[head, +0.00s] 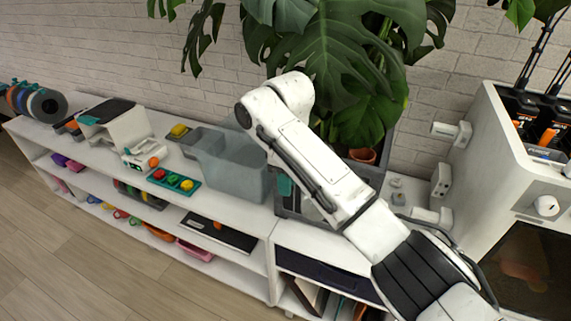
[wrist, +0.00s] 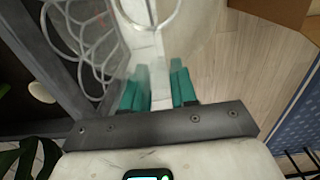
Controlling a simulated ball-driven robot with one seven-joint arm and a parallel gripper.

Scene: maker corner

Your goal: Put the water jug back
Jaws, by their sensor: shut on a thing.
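The water jug (wrist: 152,28) is clear, and its round rim shows at the top of the wrist view. My gripper (wrist: 159,88) has teal fingers, shut on a pale, clear part of the jug that looks like its handle. In the head view a teal finger of my gripper (head: 284,185) shows beside my forearm, over the dark tray (head: 287,207) on the white shelf. My arm hides most of the jug there. I cannot tell whether the jug touches anything below it.
A grey translucent bin (head: 232,165) stands left of my gripper on the white shelf unit (head: 225,220). A teal tray (head: 173,182) with coloured pieces lies farther left. A potted plant (head: 362,156) stands behind my arm. A white printer-like machine (head: 480,150) is at right. Open floor lies in front.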

